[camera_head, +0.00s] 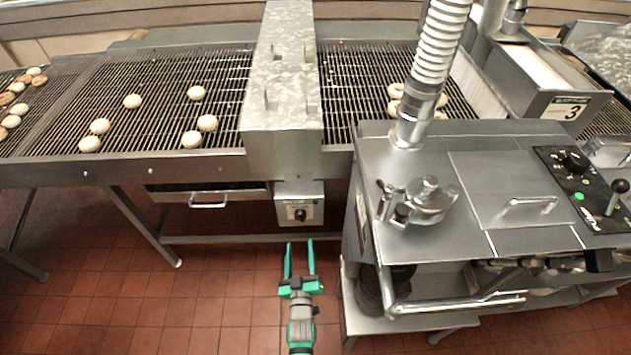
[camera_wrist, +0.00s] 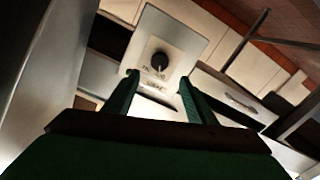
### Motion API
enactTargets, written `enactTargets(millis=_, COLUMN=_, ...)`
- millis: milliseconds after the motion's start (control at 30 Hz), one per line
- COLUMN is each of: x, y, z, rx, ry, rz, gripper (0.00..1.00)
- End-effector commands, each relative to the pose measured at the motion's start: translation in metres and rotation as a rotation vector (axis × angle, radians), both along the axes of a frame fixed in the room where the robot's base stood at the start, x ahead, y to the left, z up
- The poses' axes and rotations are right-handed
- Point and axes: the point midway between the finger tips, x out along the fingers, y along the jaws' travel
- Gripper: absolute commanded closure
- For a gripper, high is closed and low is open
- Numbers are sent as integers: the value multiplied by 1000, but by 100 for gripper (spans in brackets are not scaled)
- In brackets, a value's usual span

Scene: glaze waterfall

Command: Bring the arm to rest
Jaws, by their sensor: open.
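My gripper (camera_head: 300,250) is low in the middle of the head view, with its two green fingers apart and nothing between them. It appears in front of the conveyor, above the red tiled floor, below a small metal control box (camera_head: 300,212) with a dark round knob. In the wrist view my gripper (camera_wrist: 160,88) shows its two fingers spread, pointing toward the control box with the black knob (camera_wrist: 159,60). The gripper appears clear of the box, though the exact distance is hard to tell.
A steel machine (camera_head: 480,180) with a lever and hose stands close to the right. The wire conveyor (camera_head: 160,85) carries several pale round doughs. A drawer handle (camera_head: 208,202) sits under it. A metal housing (camera_head: 283,90) crosses the conveyor. Open tiled floor (camera_head: 220,285) lies left of my arm.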

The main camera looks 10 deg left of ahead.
Motion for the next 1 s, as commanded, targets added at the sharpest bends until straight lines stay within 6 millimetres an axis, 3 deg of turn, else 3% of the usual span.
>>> enactTargets(millis=200, x=-3, y=-2, z=0, rx=2, ry=3, rz=-3, gripper=49)
enactTargets(millis=333, x=-25, y=-14, z=-2, rx=20, ry=21, rz=-21, gripper=49)
enactTargets(millis=667, x=-138, y=-71, z=17, rx=117, ry=108, rz=-112, gripper=49)
enactTargets(millis=1000, x=-243, y=-121, z=72, rx=205, ry=188, rz=-208, gripper=49)
